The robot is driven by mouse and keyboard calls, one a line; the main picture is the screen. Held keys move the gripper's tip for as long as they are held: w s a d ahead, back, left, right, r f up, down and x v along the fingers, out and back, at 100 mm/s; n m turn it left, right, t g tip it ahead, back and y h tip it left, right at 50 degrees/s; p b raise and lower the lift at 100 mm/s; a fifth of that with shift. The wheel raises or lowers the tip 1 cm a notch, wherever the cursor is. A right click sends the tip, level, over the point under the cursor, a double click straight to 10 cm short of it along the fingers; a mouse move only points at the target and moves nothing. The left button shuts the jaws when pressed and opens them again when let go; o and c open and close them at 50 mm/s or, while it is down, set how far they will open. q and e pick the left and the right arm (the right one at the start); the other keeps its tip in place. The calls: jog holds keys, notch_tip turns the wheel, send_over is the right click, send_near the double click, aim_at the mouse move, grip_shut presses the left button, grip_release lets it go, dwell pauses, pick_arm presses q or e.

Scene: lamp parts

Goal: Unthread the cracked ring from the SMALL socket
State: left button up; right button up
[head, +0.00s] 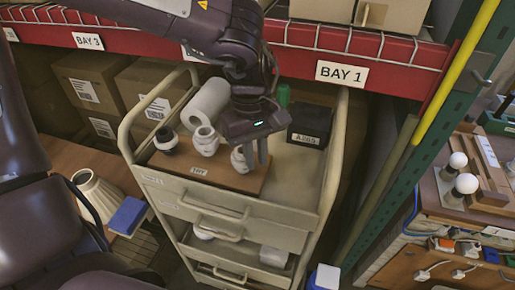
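A wooden board (215,176) with a small white label lies on top of the cream cart. On it stand a black-topped white fitting (166,139) at the left, a white socket (205,141) in the middle and another white socket (239,160) at the right. The right one is partly hidden by my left gripper (257,158). This gripper points down right beside that socket. I cannot tell whether its fingers touch the socket or how far apart they are. I cannot make out a crack on any ring. My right gripper is not in view.
A white roll (205,105) lies behind the sockets. A black labelled box (310,125) and a green item (283,95) stand behind the gripper. The cart's raised rails (335,150) flank the top. A red shelf beam (290,60) crosses behind it.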

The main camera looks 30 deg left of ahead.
pick_arm(q)
jog(key=m, duration=0.1)
jog(key=s+m+p, duration=0.1)
jog(key=m, duration=0.3)
jog(key=shift+s+a+r+g+y+p, duration=0.15)
jog(key=shift+s+a+g+y+p, duration=0.1)
jog(key=shift+s+g+y+p, duration=0.05)
jog(key=shift+s+m+p, duration=0.15)
jog(key=shift+m+p, duration=0.35)
jog(key=shift+p, duration=1.1)
grip_shut()
